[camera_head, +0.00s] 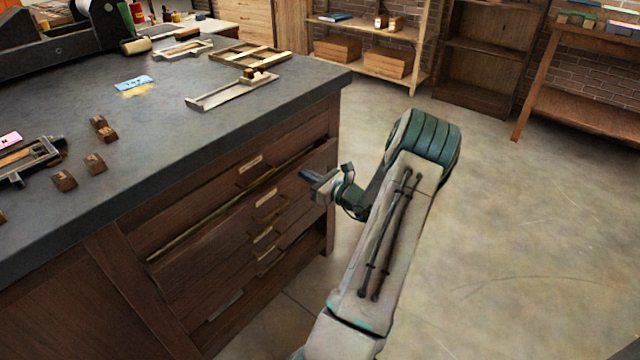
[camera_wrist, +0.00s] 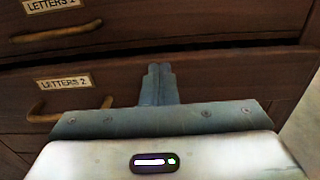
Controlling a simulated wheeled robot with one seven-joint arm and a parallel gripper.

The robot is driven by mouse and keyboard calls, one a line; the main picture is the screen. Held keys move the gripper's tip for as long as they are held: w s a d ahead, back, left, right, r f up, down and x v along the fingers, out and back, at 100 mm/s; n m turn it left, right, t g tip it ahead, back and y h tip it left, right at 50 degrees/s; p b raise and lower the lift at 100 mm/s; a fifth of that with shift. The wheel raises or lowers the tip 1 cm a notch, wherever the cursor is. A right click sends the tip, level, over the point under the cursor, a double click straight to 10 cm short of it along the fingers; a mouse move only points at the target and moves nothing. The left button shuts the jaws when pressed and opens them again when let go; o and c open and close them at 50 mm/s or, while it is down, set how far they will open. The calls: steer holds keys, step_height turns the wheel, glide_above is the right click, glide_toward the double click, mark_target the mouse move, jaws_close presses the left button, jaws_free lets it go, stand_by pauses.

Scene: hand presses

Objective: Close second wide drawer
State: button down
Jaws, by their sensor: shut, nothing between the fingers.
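The wooden cabinet under the worktop has a stack of wide drawers. The second wide drawer (camera_head: 222,232) has a dark gap and a pale top edge above its front, so it stands slightly out. In the wrist view a lower drawer front (camera_wrist: 215,82), labelled "LETTERS 2", has a curved brass handle at left. A dark gap separates it from the drawer front above (camera_wrist: 200,20). My gripper (camera_head: 308,176) is near the right end of the drawer fronts. Its shut fingers (camera_wrist: 157,70) are empty and point at the lower front, right of the handle. I cannot tell whether they touch it.
The dark worktop (camera_head: 130,140) above the drawers holds a metal tray (camera_head: 232,92), a wooden frame (camera_head: 248,57) and several small blocks. Shelves (camera_head: 365,60) stand along the back wall. The floor (camera_head: 530,230) right of the cabinet is clear.

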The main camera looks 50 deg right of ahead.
mark_target(297, 170)
steer(key=shift+w, duration=0.4)
steer(key=w, duration=0.2)
steer(key=shift+w+a, duration=0.15)
steer(key=shift+w, duration=0.15)
steer(key=shift+s, duration=0.1)
